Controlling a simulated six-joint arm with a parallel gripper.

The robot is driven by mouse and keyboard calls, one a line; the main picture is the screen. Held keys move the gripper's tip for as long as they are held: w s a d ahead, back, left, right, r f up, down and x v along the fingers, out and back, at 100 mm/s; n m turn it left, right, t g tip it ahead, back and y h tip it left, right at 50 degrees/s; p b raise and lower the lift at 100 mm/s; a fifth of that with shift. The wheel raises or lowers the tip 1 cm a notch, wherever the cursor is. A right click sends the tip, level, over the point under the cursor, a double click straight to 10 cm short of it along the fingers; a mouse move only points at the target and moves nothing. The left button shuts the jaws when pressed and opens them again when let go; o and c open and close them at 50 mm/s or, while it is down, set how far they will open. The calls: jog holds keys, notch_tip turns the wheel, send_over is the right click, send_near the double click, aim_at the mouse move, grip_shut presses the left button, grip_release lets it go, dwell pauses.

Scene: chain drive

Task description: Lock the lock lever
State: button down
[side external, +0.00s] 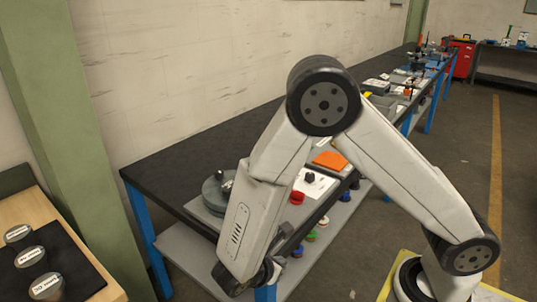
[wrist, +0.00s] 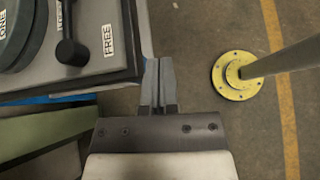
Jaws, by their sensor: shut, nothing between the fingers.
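In the wrist view the lock lever (wrist: 72,50) is a dark arm with a round black knob, on a light plate (wrist: 105,72) at the upper left. Its knob lies beside the label FREE (wrist: 108,40). A second label is partly cut off at the top edge. My gripper (wrist: 159,64) is shut and empty, just right of the plate's edge, apart from the lever. In the side view a round grey device with a black knob (side external: 227,186) sits at the near end of the bench. My forearm hides part of that area, and the fingertips are not clear there.
A grey disc (wrist: 22,25) labelled ONE stands left of the lever. The black-topped bench (side external: 165,172) carries an orange pad (side external: 330,160) and other parts. A yellow floor flange with a post (wrist: 236,76) is right of my gripper. A wooden table with labelled jars (side external: 30,255) stands at left.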

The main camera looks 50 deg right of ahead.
jog(key=d+r+m+t+y, duration=0.1)
jog(key=r+m+y, duration=0.3)
jog(key=m, duration=0.4)
jog(key=s+d+r+m+t+y, duration=0.1)
jog(key=d+r+m+y, duration=0.3)
jog(key=m, duration=0.5)
jog(key=shift+s+d+r+t+y, duration=0.2)
jog(key=shift+d+r+t+y, duration=0.1)
jog(key=shift+y, duration=1.1)
dwell(0.6)
